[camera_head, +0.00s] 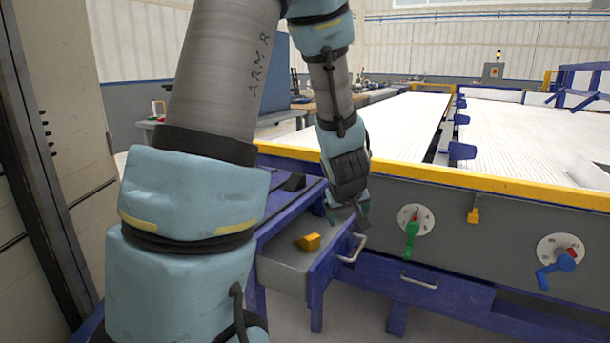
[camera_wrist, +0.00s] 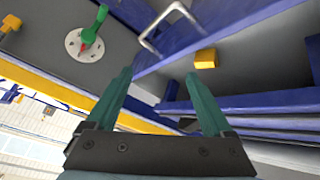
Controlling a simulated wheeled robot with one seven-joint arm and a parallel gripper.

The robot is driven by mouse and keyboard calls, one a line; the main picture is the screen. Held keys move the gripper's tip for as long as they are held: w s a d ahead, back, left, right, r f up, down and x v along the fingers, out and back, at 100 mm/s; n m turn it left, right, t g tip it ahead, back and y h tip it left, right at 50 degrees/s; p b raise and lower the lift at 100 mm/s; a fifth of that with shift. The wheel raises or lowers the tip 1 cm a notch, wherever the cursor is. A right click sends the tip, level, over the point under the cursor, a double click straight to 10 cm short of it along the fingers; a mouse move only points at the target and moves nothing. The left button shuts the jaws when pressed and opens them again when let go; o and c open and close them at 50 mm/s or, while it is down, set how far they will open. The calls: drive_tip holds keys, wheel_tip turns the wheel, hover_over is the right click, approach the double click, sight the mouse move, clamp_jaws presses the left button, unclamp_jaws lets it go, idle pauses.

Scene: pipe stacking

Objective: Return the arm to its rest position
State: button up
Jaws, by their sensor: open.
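My arm rises from the left and middle of the head view and bends down toward the open drawer. My gripper (camera_head: 347,215) hangs near the drawer (camera_head: 283,270), by its handle side. In the wrist view my gripper (camera_wrist: 160,90) shows two green fingers spread apart with nothing between them. A small yellow-orange block (camera_head: 307,242) lies in the drawer, apart from the gripper. It also shows in the wrist view (camera_wrist: 206,58), beyond the fingertips.
A grey panel holds a green lever (camera_head: 411,238) and a blue lever (camera_head: 556,268). A yellow rail (camera_head: 480,182) edges the white conveyor bed (camera_head: 390,120). A shut drawer handle (camera_head: 419,283) sits lower right. A tall cabinet (camera_head: 60,120) stands close at left.

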drive_tip(key=s+a+m+g+y, duration=0.25)
drive_tip(key=s+a+g, duration=0.35)
drive_tip(key=s+a, duration=0.95)
wheel_tip(320, 180, up, 18)
drive_tip(key=w+a+p, duration=0.1)
drive_tip(key=p, duration=1.7)
drive_tip(key=shift+w+a+h, duration=0.2)
drive_tip(key=shift+w+h, duration=0.05)
drive_tip(key=shift+h, duration=0.2)
drive_tip(key=shift+m, duration=0.25)
